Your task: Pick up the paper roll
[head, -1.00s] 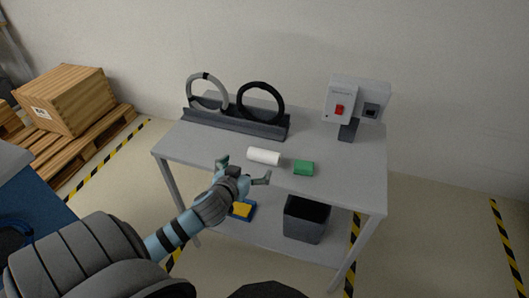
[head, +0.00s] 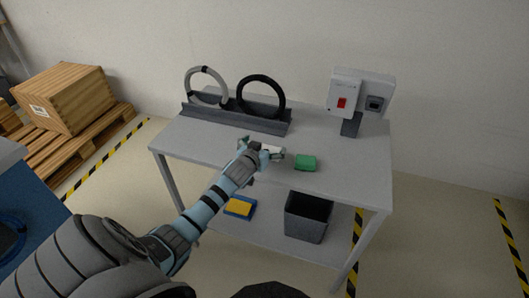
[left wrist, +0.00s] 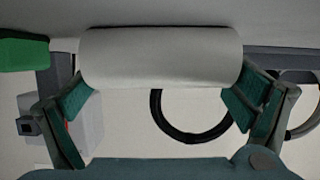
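The white paper roll (head: 272,149) lies on its side on the grey cart top, partly hidden by my left gripper in the head view. In the left wrist view the paper roll (left wrist: 160,57) spans the width between the fingers, lying across them. My left gripper (head: 262,150) is at the roll, with its green-padded fingers (left wrist: 160,103) spread apart near the roll's two ends. The fingers look open, and I cannot tell whether they touch the roll. My right gripper is not in view.
A green block (head: 305,163) lies just right of the roll. Behind stand a dark rack (head: 235,119) with two rings and a switch box (head: 344,92) on a post. A black bin (head: 308,217) and a blue-yellow tray (head: 240,207) sit on the lower shelf.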

